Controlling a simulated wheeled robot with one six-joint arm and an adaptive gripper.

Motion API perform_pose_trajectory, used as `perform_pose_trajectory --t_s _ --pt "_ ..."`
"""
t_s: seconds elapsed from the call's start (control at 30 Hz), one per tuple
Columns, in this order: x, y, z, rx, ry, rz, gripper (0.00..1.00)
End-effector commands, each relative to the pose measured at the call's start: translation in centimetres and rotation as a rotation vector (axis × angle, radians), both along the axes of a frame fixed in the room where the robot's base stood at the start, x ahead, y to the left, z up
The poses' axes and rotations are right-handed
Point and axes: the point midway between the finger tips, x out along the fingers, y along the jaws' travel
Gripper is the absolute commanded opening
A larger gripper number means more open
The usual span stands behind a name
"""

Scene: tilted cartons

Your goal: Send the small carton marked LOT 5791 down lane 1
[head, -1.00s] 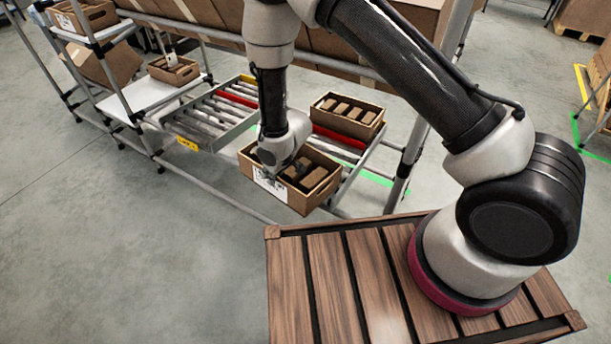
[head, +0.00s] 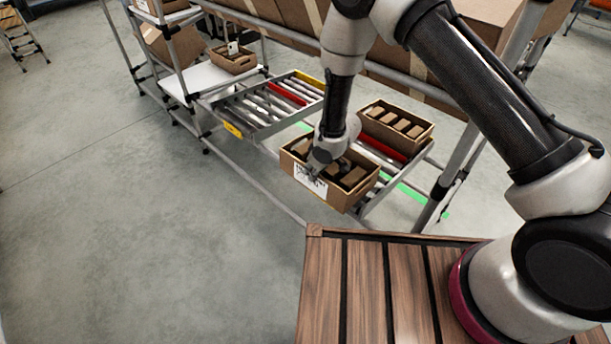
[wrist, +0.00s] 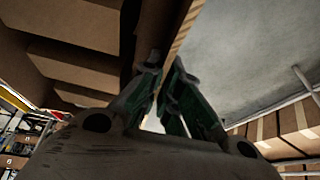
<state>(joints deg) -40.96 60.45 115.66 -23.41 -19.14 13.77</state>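My gripper (head: 318,160) is at the near wall of an open brown carton (head: 342,199) with dark and brown blocks inside. The carton has a white label (head: 310,181) on its near face; its print is too small to read. In the wrist view my gripper (wrist: 164,66) has a finger on either side of the carton wall (wrist: 181,28) and is shut on it. The carton is at the near end of the right roller lane (head: 372,200); whether it touches the rollers is hidden. A left roller lane (head: 262,130) is empty and carries a yellow tag, unreadable here.
Another open carton (head: 422,142) with several brown blocks sits farther up the right lane. A small carton (head: 233,64) stands on a white shelf (head: 200,82) at the left. Rack posts (head: 460,165) flank the lanes. The grey floor at left is clear.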

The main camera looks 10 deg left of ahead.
Motion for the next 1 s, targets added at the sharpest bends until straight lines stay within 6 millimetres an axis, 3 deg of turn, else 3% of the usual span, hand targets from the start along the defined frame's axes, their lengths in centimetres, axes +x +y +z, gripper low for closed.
perform_pose_trajectory --t_s 0.47,0.7,1.0 --pt "4.1 -3.3 -1.1 0.000 0.000 -0.003 0.00" --pt "3.8 -3.0 -3.3 -0.001 0.001 -0.001 0.00" --pt "3.7 -2.9 -4.2 0.000 0.000 0.000 0.00"
